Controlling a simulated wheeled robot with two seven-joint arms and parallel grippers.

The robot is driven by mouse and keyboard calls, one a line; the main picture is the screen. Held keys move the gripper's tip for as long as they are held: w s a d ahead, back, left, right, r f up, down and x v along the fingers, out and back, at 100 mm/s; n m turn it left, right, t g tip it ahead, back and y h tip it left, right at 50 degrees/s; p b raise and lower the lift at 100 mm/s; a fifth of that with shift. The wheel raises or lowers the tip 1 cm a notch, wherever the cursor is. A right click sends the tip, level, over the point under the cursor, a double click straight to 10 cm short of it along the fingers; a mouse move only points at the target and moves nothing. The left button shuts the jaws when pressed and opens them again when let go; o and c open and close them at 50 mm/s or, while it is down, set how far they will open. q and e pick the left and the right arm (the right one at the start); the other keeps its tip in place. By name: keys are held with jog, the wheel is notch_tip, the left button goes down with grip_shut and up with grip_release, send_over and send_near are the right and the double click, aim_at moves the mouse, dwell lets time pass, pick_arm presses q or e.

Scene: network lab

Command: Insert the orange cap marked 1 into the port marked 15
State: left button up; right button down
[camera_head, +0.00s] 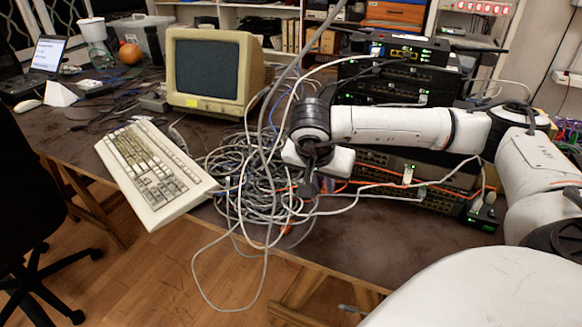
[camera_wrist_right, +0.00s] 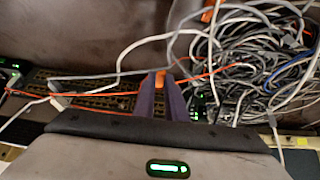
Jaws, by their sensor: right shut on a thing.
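My right gripper (camera_head: 322,186) is over the front of the network gear, beside the cable heap. In the right wrist view its two purple-grey fingers (camera_wrist_right: 160,100) are shut on a small orange cap (camera_wrist_right: 160,78). The cap's number cannot be read, and in the head view I cannot make the cap out. A switch with rows of ports (camera_wrist_right: 95,100) lies left of the fingers in the wrist view. The lower switches in the stack (camera_head: 440,200) show in the head view, partly behind my right arm. No port number is legible, so I cannot tell port 15. My left gripper is not in view.
A big tangle of grey cables (camera_head: 245,180) lies left of the gripper; it also shows in the wrist view (camera_wrist_right: 250,55). Orange and white cables cross the switch fronts. A keyboard (camera_head: 155,168) and a monitor (camera_head: 212,70) stand further left. The table's front strip (camera_head: 400,250) is mostly bare.

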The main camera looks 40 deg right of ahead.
jog(key=shift+s+d+r, duration=0.1)
jog(key=shift+s+d, duration=0.1)
jog(key=shift+d, duration=0.2)
jog(key=shift+s+d+r, duration=0.1)
jog(key=shift+s+d, duration=0.05)
jog(key=shift+d, duration=0.25)
jog(key=shift+w+d+b, duration=0.15)
jog(key=shift+w+d, duration=0.2)
jog(key=shift+d, duration=0.4)
jog(key=shift+w+d+b, duration=0.15)
jog(key=shift+w+d, duration=0.15)
jog(key=shift+d, duration=0.45)
jog(key=shift+w+d, duration=0.25)
jog(key=shift+d, duration=0.3)
jog(key=c, duration=2.4)
grip_release()
grip_shut()
jog(key=shift+d, duration=0.1)
